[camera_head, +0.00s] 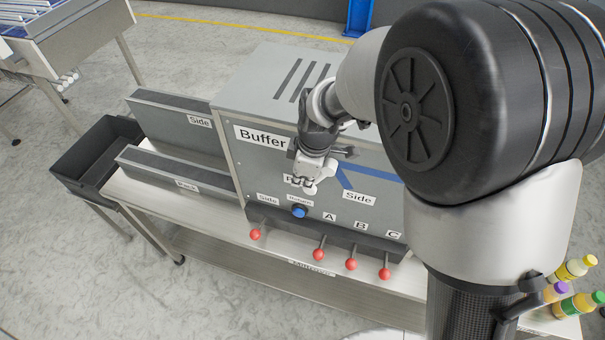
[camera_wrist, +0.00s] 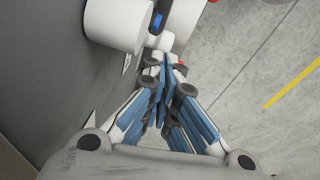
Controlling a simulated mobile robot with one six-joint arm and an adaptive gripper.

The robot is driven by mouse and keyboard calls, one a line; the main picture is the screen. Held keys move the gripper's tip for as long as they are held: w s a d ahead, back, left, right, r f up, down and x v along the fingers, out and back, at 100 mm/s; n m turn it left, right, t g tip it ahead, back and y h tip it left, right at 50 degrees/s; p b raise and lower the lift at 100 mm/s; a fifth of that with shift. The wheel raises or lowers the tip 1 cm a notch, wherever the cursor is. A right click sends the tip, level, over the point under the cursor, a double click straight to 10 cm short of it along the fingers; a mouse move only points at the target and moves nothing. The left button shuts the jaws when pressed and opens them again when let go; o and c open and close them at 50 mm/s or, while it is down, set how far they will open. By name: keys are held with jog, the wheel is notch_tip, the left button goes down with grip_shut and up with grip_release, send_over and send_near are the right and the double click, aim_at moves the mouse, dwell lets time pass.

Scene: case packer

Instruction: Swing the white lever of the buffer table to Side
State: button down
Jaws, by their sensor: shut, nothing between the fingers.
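The buffer table is a grey box labelled Buffer (camera_head: 233,100). The white lever (camera_head: 326,168) is largely hidden by my gripper in the head view. In the wrist view a large white rounded part (camera_wrist: 115,22) lies just beyond the fingertips, close to the grey panel. My gripper (camera_head: 309,182) is at the front panel, its fingers shut and empty. Its tips (camera_wrist: 160,68) are close to the white part; I cannot tell whether they touch.
A blue button (camera_head: 299,211) and several red-knobbed levers (camera_head: 319,254) sit below my gripper. A Side chute (camera_head: 170,115) and a lower chute (camera_head: 170,178) extend left, with a black bin (camera_head: 105,150) beyond. Bottles (camera_head: 577,268) stand at the right. Floor in front is clear.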

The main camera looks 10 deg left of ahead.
jog(key=shift+h+p, duration=0.3)
jog(key=shift+p, duration=0.1)
jog(key=shift+s+d+f+n+g+h+p, duration=0.1)
jog(key=shift+d+f+h+p, duration=0.55)
jog(key=shift+h, duration=0.8)
jog(key=shift+d+f+n+g+h+p, duration=0.1)
jog(key=shift+d+f+h+p, duration=0.45)
jog(key=shift+h, duration=0.95)
jog(key=shift+s+d+f+n+g+h+p, duration=0.1)
jog(key=shift+d+f+h+p, duration=0.55)
jog(key=shift+h, duration=0.8)
jog(key=shift+r, duration=0.1)
